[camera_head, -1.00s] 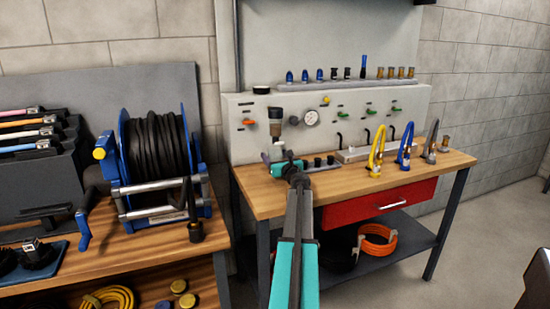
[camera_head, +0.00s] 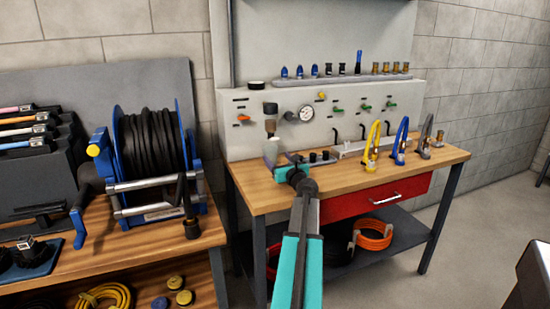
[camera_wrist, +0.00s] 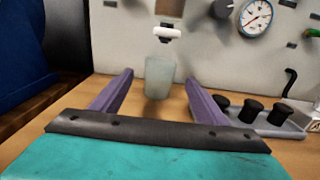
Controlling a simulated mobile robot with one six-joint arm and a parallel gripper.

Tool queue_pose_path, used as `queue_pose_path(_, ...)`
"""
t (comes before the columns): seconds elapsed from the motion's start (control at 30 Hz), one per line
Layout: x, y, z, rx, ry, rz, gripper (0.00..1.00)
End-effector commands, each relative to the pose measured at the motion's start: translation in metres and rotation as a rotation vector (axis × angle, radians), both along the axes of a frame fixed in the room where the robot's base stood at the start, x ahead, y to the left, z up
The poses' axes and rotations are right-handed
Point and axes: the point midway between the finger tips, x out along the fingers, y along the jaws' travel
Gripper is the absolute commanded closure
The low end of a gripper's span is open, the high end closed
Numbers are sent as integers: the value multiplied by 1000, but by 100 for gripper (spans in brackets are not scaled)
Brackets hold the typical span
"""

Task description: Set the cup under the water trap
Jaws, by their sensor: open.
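The cup (camera_wrist: 159,78) is a pale, translucent tumbler standing upright on the wooden bench (camera_head: 262,196). In the wrist view it is between and just beyond my fingers, directly below the white lower end of the water trap (camera_wrist: 168,32). In the head view the cup (camera_head: 271,149) is at the bench's back left, under the trap (camera_head: 270,116) on the grey panel. My gripper (camera_wrist: 158,93) is open, with a purple finger on each side and a visible gap to the cup. It also shows in the head view (camera_head: 290,160), low over the bench.
A grey tray with black plugs (camera_wrist: 252,113) lies close to the right finger. A pressure gauge (camera_head: 306,113) and colored valves are on the panel. Yellow, blue and grey hooked fittings (camera_head: 372,148) stand farther right. A hose reel (camera_head: 150,150) is on the left bench.

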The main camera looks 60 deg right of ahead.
Motion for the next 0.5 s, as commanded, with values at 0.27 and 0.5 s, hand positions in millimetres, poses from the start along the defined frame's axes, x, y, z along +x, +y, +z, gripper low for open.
queue_pose_path(0.27, -22, 17, 0, 0, 0, -1, 32)
queue_pose_path(0.5, -30, 22, 0, 0, 0, 0, 32)
